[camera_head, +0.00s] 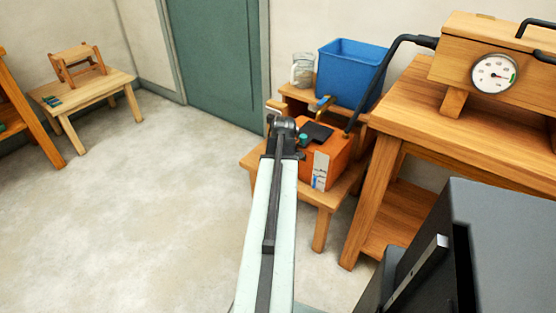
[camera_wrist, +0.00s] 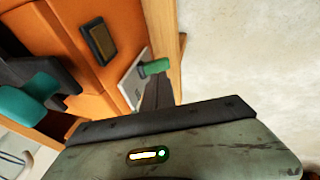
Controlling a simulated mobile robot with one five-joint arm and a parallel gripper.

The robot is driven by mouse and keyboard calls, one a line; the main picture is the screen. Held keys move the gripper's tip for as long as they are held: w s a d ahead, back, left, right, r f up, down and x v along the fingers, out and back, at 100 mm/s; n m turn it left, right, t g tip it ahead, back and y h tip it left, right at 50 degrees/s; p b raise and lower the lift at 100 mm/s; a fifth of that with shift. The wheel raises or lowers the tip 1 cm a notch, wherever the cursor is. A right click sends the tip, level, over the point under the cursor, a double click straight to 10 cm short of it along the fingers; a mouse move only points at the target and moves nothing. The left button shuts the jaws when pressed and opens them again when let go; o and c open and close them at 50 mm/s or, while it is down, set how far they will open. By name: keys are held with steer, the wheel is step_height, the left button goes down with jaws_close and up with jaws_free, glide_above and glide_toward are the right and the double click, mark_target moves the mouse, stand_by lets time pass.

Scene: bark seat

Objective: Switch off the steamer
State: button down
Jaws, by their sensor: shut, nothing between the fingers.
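The steamer looks to be the orange box (camera_head: 335,158) on a low wooden bench, with a dark pad on top and a pale label panel on its front. A black hose rises from near it toward a wooden case with a gauge. In the wrist view the orange box (camera_wrist: 118,22) fills the upper left. My gripper (camera_head: 281,125) is shut and empty, close to the box's left side. I cannot tell whether it touches.
A blue bin (camera_head: 350,72) and a glass jar (camera_head: 302,70) stand behind. The wooden gauge case (camera_head: 455,60) rests on a workbench (camera_head: 415,105) at right.

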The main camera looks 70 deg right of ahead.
steer(key=shift+s+d+r, duration=0.15)
steer(key=shift+d, duration=0.25)
